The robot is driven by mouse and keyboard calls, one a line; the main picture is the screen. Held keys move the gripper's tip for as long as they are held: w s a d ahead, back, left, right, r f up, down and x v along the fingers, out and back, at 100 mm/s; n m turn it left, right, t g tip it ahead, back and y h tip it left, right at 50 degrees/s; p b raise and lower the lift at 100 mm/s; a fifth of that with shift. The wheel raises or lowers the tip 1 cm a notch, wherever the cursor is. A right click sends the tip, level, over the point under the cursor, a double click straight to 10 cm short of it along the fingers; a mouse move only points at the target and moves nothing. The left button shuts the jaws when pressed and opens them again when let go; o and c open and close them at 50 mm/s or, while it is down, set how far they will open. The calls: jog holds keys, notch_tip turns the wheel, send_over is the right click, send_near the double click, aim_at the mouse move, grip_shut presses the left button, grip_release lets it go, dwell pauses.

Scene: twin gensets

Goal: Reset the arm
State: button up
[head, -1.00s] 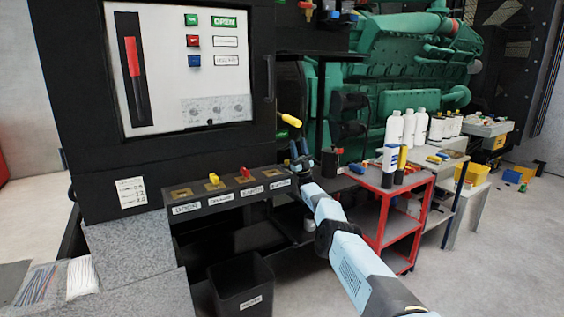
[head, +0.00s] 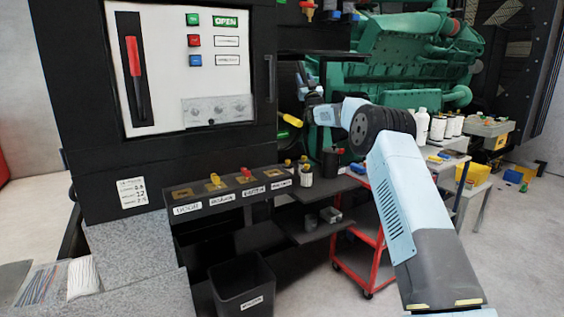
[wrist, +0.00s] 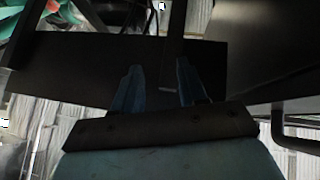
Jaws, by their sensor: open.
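My arm rises from the lower right of the head view and bends left at a dark ribbed joint. My gripper (head: 303,82) is up beside the right edge of the black control cabinet (head: 190,165), in front of the green engine (head: 410,55). In the wrist view my gripper (wrist: 156,84) shows two separated blue-grey fingers with nothing between them. Dark flat panels lie beyond the fingertips. I cannot tell from these views whether the fingers touch anything.
A yellow handle (head: 293,120) sticks out just below my gripper. A labelled ledge (head: 230,196) with small coloured pieces runs below the cabinet, above a black bin (head: 242,285). A red cart (head: 365,262) stands partly behind my arm. White bottles (head: 437,128) stand at right.

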jog(key=s+r+g+h, duration=0.3)
jog(key=s+r+g, duration=0.3)
jog(key=s, duration=0.5)
jog(key=s+d+m+g+h, duration=0.1)
jog(key=s+d+g+h, duration=0.15)
jog(key=s, duration=0.75)
jog(key=s+d+m+g+h, duration=0.1)
jog(key=s+d, duration=0.2)
jog(key=s, duration=0.6)
jog(key=s+d+f+g, duration=0.2)
jog(key=s+f, duration=0.6)
jog(key=s, duration=0.8)
jog(key=s+d+f+m+g+h, duration=0.1)
jog(key=s+d+f+g, duration=0.2)
jog(key=s+f, duration=0.5)
jog(key=s+d+f+m+g, duration=0.1)
jog(key=s+f+g, duration=0.3)
jog(key=s, duration=1.9)
notch_tip(320, 180, down, 4)
jog(key=shift+s+d+f, duration=0.1)
jog(key=shift+s+d, duration=0.3)
jog(key=shift+d, duration=0.5)
